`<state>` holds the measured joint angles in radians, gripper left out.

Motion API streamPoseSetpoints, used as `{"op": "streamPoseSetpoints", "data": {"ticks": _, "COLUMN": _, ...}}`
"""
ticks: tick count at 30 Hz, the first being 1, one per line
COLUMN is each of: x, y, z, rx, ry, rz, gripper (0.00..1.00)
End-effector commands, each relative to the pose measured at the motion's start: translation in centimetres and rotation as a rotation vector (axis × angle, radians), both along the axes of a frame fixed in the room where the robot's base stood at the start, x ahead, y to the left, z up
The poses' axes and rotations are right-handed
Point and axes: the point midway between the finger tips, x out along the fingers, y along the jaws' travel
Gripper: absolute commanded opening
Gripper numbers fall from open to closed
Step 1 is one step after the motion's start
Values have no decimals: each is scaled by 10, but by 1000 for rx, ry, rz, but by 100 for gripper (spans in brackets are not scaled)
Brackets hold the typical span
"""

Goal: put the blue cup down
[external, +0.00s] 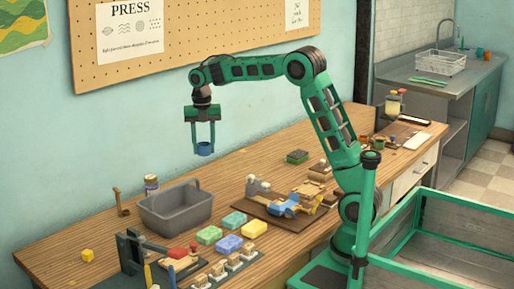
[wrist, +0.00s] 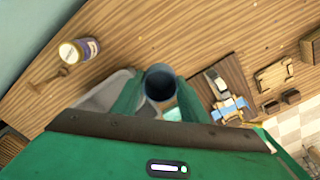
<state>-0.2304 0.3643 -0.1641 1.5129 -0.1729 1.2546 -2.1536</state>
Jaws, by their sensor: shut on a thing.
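The blue cup (external: 205,149) is held between the two fingertips of my gripper (external: 204,143) in the external view. The gripper points down and is shut on the cup, high above the wooden bench (external: 232,176). In the wrist view the cup (wrist: 160,84) shows its round open top and dark inside between the green fingers (wrist: 160,98). In the external view the cup appears above and slightly right of the grey basket, with clear air under it.
A grey basket (external: 175,212) stands on the bench below, beside a jar (external: 151,184) and a wooden peg (external: 120,203). Colored soap bars (external: 229,243), a dark board (external: 272,212) and a green block (external: 297,156) lie to the right. Bare bench shows behind the basket.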

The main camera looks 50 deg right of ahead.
Motion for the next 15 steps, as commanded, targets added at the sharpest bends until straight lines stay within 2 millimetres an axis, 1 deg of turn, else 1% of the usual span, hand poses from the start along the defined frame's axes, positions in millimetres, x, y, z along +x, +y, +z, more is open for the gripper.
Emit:
{"op": "streamPoseSetpoints", "data": {"ticks": 1, "x": 7, "y": 26, "z": -1, "rx": -1, "ry": 1, "rz": 45, "gripper": 15}}
{"op": "streamPoseSetpoints", "data": {"ticks": 3, "x": 15, "y": 58, "z": 0, "rx": 0, "ry": 1, "rz": 99, "gripper": 15}}
{"op": "streamPoseSetpoints", "data": {"ticks": 5, "x": 19, "y": 86, "z": 0, "rx": -1, "ry": 3, "rz": 143, "gripper": 15}}
{"op": "streamPoseSetpoints", "data": {"ticks": 6, "x": 22, "y": 104, "z": 0, "rx": -1, "ry": 2, "rz": 173, "gripper": 15}}
{"op": "streamPoseSetpoints", "data": {"ticks": 7, "x": 23, "y": 119, "z": 0, "rx": -1, "ry": 2, "rz": 197, "gripper": 15}}
{"op": "streamPoseSetpoints", "data": {"ticks": 8, "x": 24, "y": 133, "z": 0, "rx": 0, "ry": 3, "rz": 219, "gripper": 15}}
{"op": "streamPoseSetpoints", "data": {"ticks": 9, "x": 24, "y": 151, "z": -1, "rx": -1, "ry": 4, "rz": 249, "gripper": 15}}
{"op": "streamPoseSetpoints", "data": {"ticks": 11, "x": 24, "y": 180, "z": -1, "rx": 0, "ry": 3, "rz": 294, "gripper": 15}}
{"op": "streamPoseSetpoints", "data": {"ticks": 12, "x": 23, "y": 198, "z": -2, "rx": 0, "ry": 4, "rz": 323, "gripper": 15}}
{"op": "streamPoseSetpoints", "data": {"ticks": 14, "x": 21, "y": 226, "z": -3, "rx": 0, "ry": 4, "rz": 367, "gripper": 15}}
{"op": "streamPoseSetpoints", "data": {"ticks": 15, "x": 18, "y": 245, "z": -4, "rx": 1, "ry": 4, "rz": 396, "gripper": 15}}
